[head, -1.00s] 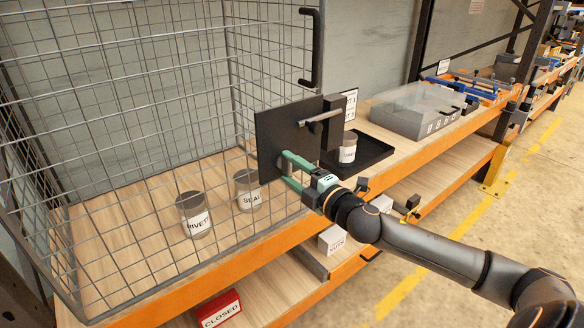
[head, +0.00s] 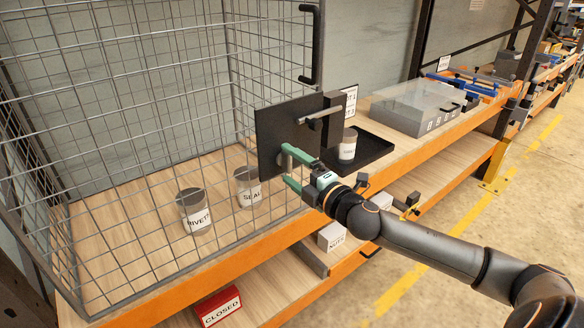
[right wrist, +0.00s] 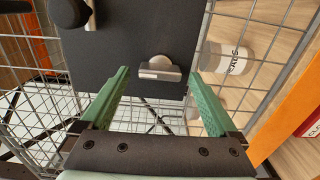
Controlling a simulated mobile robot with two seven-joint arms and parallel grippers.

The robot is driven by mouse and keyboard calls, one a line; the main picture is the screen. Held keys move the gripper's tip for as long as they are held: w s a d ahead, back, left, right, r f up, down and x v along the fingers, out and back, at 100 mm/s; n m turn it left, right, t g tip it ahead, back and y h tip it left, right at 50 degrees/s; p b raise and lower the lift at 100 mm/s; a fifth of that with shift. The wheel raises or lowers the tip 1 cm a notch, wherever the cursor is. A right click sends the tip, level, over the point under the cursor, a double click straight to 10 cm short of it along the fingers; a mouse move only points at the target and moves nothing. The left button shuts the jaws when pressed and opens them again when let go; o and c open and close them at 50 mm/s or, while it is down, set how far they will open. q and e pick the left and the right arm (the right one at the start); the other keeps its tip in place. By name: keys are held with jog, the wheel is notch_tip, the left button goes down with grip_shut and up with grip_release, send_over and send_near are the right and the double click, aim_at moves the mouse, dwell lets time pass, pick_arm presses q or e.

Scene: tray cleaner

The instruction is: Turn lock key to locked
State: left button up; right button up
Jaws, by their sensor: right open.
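The lock key (right wrist: 160,71) is a small grey bar-shaped knob on a black lock plate (right wrist: 150,30). In the right wrist view its bar lies nearly level across the picture. My right gripper (right wrist: 160,76) has green fingers, open on either side of the key, with a gap on both sides. My left gripper is not in view.
A lever handle (head: 320,114) sticks out above my right gripper. The wire cage (head: 120,100) encloses a rivets can (head: 195,215) and a seals can. A black tray (head: 372,150) with a can stands right of the plate. The aisle floor at right is clear.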

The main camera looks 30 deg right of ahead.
jog(key=shift+s, duration=0.1)
jog(key=s+d+b, duration=0.1)
jog(key=s, duration=1.1)
jog(key=shift+s, duration=0.15)
dwell(0.3)
dwell(0.5)
jog(key=s+f+m+g+h, duration=0.1)
jog(key=s+f+m+g, duration=0.3)
jog(key=f, duration=0.6)
jog(key=s+f+m+g+h, duration=0.1)
jog(key=f+m, duration=0.4)
jog(key=f, duration=0.5)
jog(key=s+a+f+m+g+y, duration=0.1)
jog(key=s+a+f+m, duration=0.3)
jog(key=a+f, duration=0.3)
jog(key=s+a+f+m+g+y, duration=0.1)
jog(key=s+a+f+m, duration=0.3)
jog(key=a+f, duration=0.4)
jog(key=s+a+g, duration=0.1)
jog(key=a, duration=0.2)
jog(key=shift+g+y, duration=0.3)
jog(key=shift+y, duration=0.1)
jog(key=shift+f, duration=0.1)
